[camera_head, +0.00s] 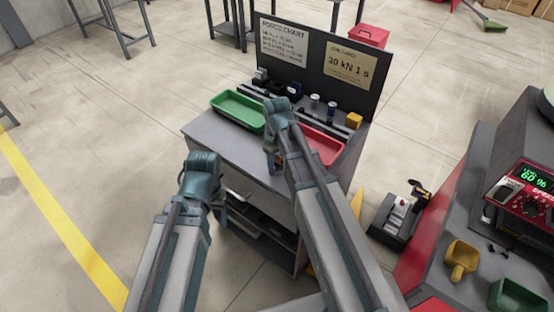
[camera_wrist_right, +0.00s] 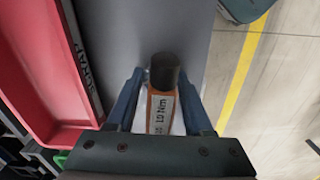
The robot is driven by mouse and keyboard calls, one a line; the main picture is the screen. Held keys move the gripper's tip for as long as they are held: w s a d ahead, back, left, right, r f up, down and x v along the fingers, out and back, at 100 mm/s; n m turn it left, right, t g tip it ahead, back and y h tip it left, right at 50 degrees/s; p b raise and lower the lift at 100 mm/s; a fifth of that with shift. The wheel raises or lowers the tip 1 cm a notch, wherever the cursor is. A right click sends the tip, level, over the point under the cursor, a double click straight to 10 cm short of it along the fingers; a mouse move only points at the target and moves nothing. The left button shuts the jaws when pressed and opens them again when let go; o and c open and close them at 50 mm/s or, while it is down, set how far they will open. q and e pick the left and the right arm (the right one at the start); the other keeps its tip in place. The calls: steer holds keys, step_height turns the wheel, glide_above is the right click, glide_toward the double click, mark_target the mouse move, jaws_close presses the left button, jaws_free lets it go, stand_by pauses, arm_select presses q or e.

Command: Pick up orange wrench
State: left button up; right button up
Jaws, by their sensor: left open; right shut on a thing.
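The orange wrench (camera_wrist_right: 159,108) shows in the right wrist view, with an orange body, a white label and a dark round end. My right gripper (camera_head: 271,158) is over the grey workbench (camera_head: 215,137), beside the red tray (camera_head: 324,148). In the right wrist view its two blue fingers stand on either side of the wrench and are shut on it. The arm hides most of the wrench in the head view. My left gripper (camera_head: 222,200) is open near the bench's front left edge, apart from the wrench; its fingers are partly hidden.
A green tray (camera_head: 238,122) stands on the bench's left part. Cans (camera_head: 314,101) and a yellow block (camera_head: 354,120) stand at the back, before a dark sign panel (camera_head: 318,80). At right is another bench with a yellow scoop (camera_head: 461,258) and a red device (camera_head: 522,195).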

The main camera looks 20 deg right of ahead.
jaws_close()
steer(key=shift+r, duration=0.1)
